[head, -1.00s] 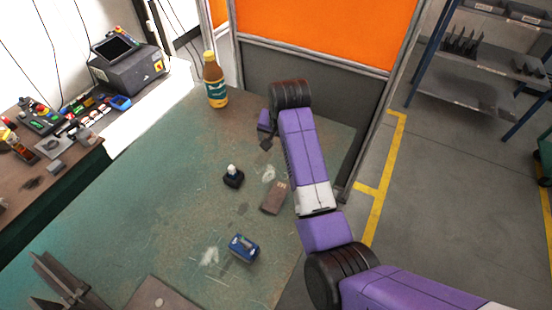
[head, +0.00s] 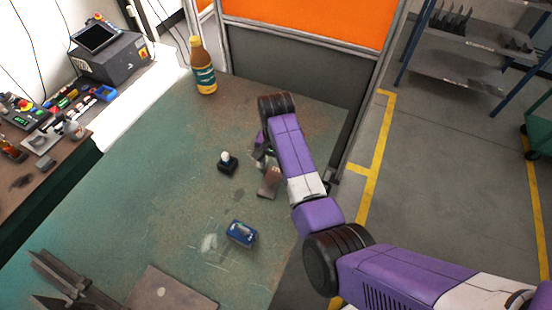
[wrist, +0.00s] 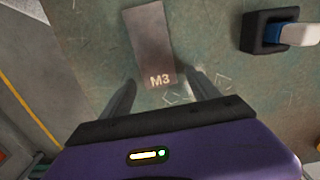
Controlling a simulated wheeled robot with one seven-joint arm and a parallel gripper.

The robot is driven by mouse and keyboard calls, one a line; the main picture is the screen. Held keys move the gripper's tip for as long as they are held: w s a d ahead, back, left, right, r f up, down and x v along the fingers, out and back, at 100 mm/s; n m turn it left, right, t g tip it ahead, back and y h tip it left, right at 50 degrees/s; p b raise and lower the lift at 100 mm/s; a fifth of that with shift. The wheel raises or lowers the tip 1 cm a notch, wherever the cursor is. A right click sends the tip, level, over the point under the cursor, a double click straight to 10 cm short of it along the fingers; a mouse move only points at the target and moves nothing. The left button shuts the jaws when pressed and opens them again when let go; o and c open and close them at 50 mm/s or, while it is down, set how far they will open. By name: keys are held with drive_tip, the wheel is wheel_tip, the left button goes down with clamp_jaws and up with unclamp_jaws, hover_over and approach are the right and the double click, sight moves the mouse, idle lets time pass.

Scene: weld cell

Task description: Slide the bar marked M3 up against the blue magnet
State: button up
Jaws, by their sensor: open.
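The bar marked M3 (wrist: 149,42) is a flat brown-grey plate on the bench. Its M3 end is nearest my gripper in the wrist view. In the head view the bar (head: 268,184) lies beside my forearm, partly covered by it. My gripper (wrist: 162,80) is open, with one finger on each side of the marked end; I cannot tell whether they touch it. In the head view my gripper (head: 261,156) is at the bar's far end, partly hidden. The blue magnet (head: 241,233) sits on the bench nearer than the bar, apart from it, and is not in the wrist view.
A black block with a white knob (head: 228,163) stands left of the bar; it also shows in the wrist view (wrist: 264,34). A bottle (head: 203,68) stands at the back. Metal brackets (head: 62,281) and a plate (head: 165,293) lie near left. Bench between bar and magnet looks clear.

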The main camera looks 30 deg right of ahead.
sight(269, 183)
drive_tip(key=shift+f, duration=0.25)
clamp_jaws()
idle(0.3)
drive_tip(key=shift+s+a+p, duration=0.8)
drive_tip(key=shift+a+p, duration=0.2)
drive_tip(key=shift+a, duration=0.05)
drive_tip(key=shift+s+a+r+p, duration=0.15)
drive_tip(key=shift+s+a+p, duration=0.2)
drive_tip(key=shift+a+p, duration=0.15)
drive_tip(key=shift+s+a+p, duration=0.4)
drive_tip(key=shift+a, duration=0.15)
